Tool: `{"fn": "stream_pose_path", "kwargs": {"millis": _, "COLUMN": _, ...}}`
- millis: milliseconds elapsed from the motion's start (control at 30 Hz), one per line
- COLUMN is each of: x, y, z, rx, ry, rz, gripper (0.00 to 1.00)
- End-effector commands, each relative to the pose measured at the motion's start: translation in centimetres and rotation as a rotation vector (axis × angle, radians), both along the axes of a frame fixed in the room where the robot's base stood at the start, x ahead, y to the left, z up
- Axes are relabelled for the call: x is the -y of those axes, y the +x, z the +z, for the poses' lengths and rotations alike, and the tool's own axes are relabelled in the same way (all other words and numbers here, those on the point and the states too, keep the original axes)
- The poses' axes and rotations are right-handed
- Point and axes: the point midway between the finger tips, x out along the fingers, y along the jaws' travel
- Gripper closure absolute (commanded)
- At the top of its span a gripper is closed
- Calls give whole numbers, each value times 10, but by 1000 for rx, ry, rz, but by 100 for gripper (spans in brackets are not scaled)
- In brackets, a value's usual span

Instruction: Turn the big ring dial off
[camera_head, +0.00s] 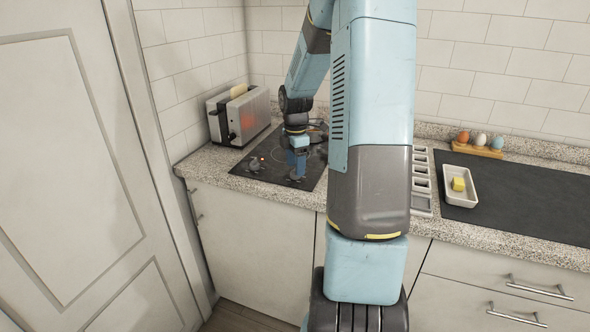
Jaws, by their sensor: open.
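A black cooktop (272,177) is set into the speckled counter at the left. One dark dial (254,164) stands near its front left, with a small lit spot beside it. A second dark dial (296,177) sits further right at the front edge, just below my gripper. I cannot tell from its size which of the two is the big ring dial. My gripper (298,163) points down over the front right of the cooktop, open and holding nothing I can see. Whether it touches the second dial is unclear. My arm hides the cooktop's right side.
A steel toaster (240,115) with bread and a glowing red side stands behind the cooktop at left. A dark round item (318,130) is at the cooktop's back. Right of my arm are a white divided tray (421,183), a white dish (449,193) and an egg holder (477,150).

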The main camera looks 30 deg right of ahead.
Motion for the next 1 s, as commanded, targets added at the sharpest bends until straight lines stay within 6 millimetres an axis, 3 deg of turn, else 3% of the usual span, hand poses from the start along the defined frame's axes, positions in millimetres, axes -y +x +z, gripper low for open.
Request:
{"fn": "stream_pose_path", "kwargs": {"millis": 300, "x": 0, "y": 0, "z": 64, "rx": 3, "ry": -1, "rz": 0, "gripper": 38}}
{"fn": "stream_pose_path", "kwargs": {"millis": 500, "x": 0, "y": 0, "z": 96, "rx": 2, "ry": 0, "rz": 0, "gripper": 38}}
{"fn": "stream_pose_path", "kwargs": {"millis": 700, "x": 0, "y": 0, "z": 111, "rx": 0, "ry": 1, "rz": 1, "gripper": 38}}
{"fn": "stream_pose_path", "kwargs": {"millis": 1000, "x": 0, "y": 0, "z": 114, "rx": -1, "ry": 1, "rz": 1, "gripper": 38}}
